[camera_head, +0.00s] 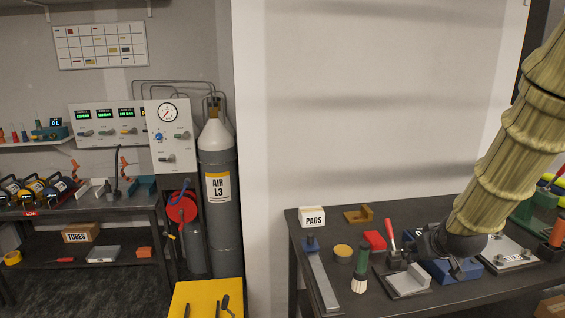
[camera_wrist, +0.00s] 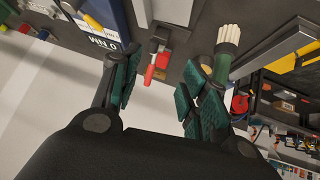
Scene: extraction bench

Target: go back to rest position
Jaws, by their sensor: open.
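My gripper (camera_head: 428,264) hangs low over the dark bench (camera_head: 335,230) at the right of the head view, with my sleeved arm reaching down from the upper right. In the wrist view my gripper (camera_wrist: 160,92) has its two green-padded fingers spread apart, with nothing held between them. A red-handled clamp (camera_wrist: 155,66) shows beyond the gap between the fingers. A green brush with pale bristles (camera_wrist: 223,56) shows just beyond the right finger; in the head view the brush (camera_head: 360,268) stands left of my gripper.
A grey bracket (camera_head: 409,281) and a blue labelled block (camera_wrist: 105,28) lie close to my gripper. A PADS box (camera_head: 312,217), yellow disc (camera_head: 343,250) and red block (camera_head: 375,240) stand further left. The wall above the bench is bare. A gas cylinder (camera_head: 219,220) stands beyond the white partition.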

